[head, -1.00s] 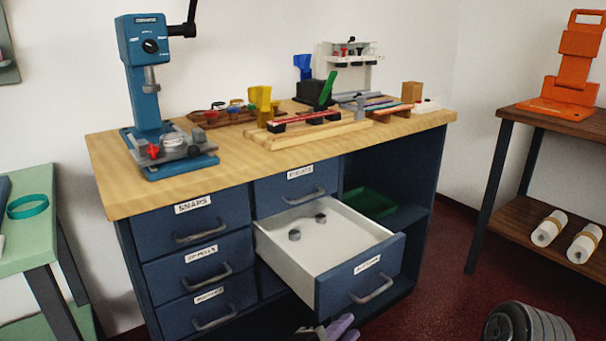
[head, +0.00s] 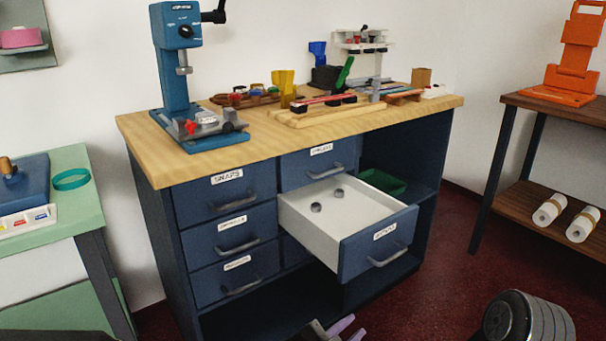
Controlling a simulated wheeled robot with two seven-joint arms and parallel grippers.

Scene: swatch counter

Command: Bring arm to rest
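My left gripper (head: 340,327) shows at the bottom edge of the head view, low in front of the blue cabinet (head: 262,322). Its two purple fingers stand apart with nothing seen between them, so it looks open and empty. Its arm is mostly cut off by the frame. It appears below the pulled-out drawer (head: 360,257) and apart from it. My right gripper is out of view; a grey ribbed part at the bottom right seems to be mine.
The open drawer, holding two small dark round pieces (head: 316,207), juts forward. A blue press (head: 175,75) and trays stand on the wooden top (head: 150,160). A green table (head: 85,205) is at left, a brown shelf stand (head: 560,108) at right. Dark red floor lies between.

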